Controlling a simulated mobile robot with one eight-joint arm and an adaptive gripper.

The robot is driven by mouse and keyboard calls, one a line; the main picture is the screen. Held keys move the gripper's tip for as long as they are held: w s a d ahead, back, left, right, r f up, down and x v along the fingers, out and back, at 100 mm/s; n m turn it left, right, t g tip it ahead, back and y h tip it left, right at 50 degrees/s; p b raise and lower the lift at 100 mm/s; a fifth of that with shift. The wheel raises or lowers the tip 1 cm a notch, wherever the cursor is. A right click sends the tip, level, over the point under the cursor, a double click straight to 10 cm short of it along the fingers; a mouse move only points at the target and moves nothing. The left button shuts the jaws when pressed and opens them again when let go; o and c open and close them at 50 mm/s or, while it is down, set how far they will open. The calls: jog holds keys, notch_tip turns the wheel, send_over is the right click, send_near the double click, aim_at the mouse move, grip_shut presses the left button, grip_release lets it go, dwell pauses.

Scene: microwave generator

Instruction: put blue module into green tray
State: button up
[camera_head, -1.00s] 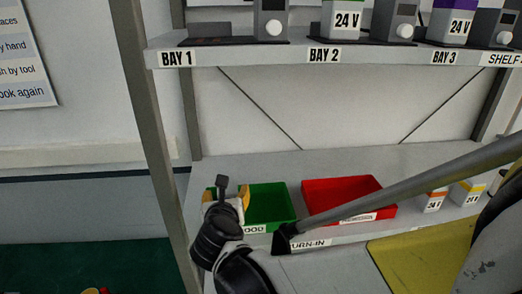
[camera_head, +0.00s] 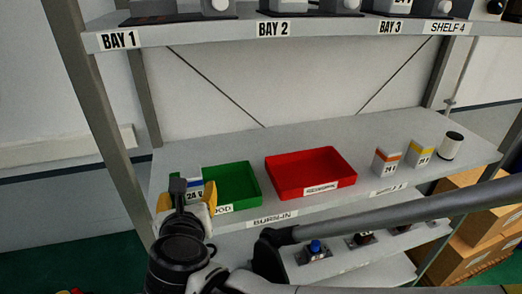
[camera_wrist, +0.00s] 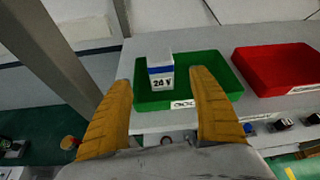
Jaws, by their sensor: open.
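The blue module (camera_wrist: 160,70) is a white block with a blue band and a "24 V" label. In the wrist view it stands upright and appears to be inside the green tray (camera_wrist: 208,60), toward its left end. My gripper (camera_wrist: 162,103) is open, its yellow fingers apart on either side of the module with clear gaps to it. In the head view my gripper (camera_head: 184,196) is at the left end of the green tray (camera_head: 243,184) and hides part of the module (camera_head: 194,176).
A red tray (camera_head: 310,174) sits right of the green one on the same shelf. Two white modules with orange (camera_head: 387,162) and yellow (camera_head: 421,153) bands and a white cylinder (camera_head: 451,145) stand farther right. A shelf post (camera_head: 100,130) rises close to my gripper's left.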

jog(key=d+f+m+g+h, duration=0.3)
jog(key=d+m+g, duration=0.1)
jog(key=d+m, duration=1.45)
jog(key=s+d+f+m+g, duration=0.1)
jog(key=s+d+m, duration=0.3)
jog(key=d+m, duration=0.3)
jog(key=s+d+f+m+g, duration=0.1)
jog(key=s+d+m, duration=0.4)
jog(key=m, duration=0.9)
jog(key=shift+d, duration=1)
